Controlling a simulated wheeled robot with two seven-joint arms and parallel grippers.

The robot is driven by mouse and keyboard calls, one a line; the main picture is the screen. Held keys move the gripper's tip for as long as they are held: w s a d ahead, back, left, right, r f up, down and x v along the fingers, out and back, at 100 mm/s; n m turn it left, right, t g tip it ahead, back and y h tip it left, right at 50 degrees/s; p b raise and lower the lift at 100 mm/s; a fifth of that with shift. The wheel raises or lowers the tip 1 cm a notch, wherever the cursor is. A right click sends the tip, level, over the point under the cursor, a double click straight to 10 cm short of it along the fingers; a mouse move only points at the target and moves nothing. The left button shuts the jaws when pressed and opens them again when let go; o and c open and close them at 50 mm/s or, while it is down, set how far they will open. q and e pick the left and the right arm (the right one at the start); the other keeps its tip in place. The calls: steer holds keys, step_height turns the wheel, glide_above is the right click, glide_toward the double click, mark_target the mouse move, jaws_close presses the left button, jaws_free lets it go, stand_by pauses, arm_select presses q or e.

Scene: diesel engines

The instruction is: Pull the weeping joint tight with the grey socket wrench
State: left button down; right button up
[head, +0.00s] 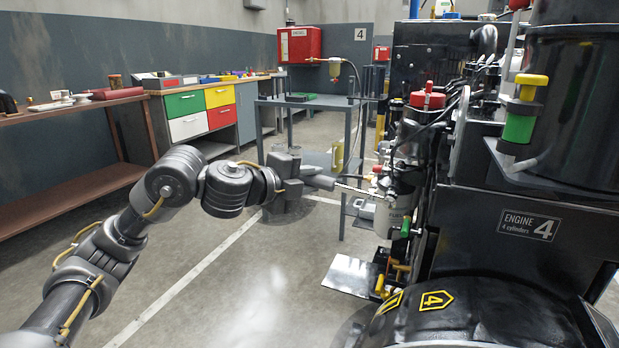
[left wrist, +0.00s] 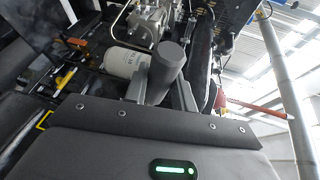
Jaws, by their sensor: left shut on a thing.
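My left gripper (head: 306,174) reaches in from the left and is shut on the grey handle of the socket wrench (head: 350,189). The wrench's bright shaft points right, and its far end is at the fittings (head: 380,184) above a white filter (head: 388,216) on the engine. I cannot tell whether the socket sits on a joint, and no wet spot is clear. In the left wrist view, the thick grey handle (left wrist: 167,65) stands between the fingers, hiding the tool's far end. The white filter (left wrist: 124,62) is beyond it. My right gripper is not in view.
Engine 4 (head: 530,224) fills the right side. A red-capped canister (head: 427,103) and a green-yellow part (head: 521,118) stick out from it. A grey stand (head: 300,103) is behind my gripper. Workbenches line the left wall.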

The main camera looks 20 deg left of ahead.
arm_select(q)
steer(key=shift+s+d+r, duration=0.1)
steer(key=shift+s+d, duration=0.05)
steer(key=shift+s, duration=0.1)
steer(key=shift+s+p, duration=0.3)
steer(key=shift+p, duration=0.1)
steer(key=shift+s+r+p, duration=0.1)
steer(key=shift+s+p, duration=0.3)
steer(key=shift+p, duration=0.1)
steer(key=s+p, duration=0.4)
steer(key=s, duration=0.2)
steer(key=shift+a, duration=0.35)
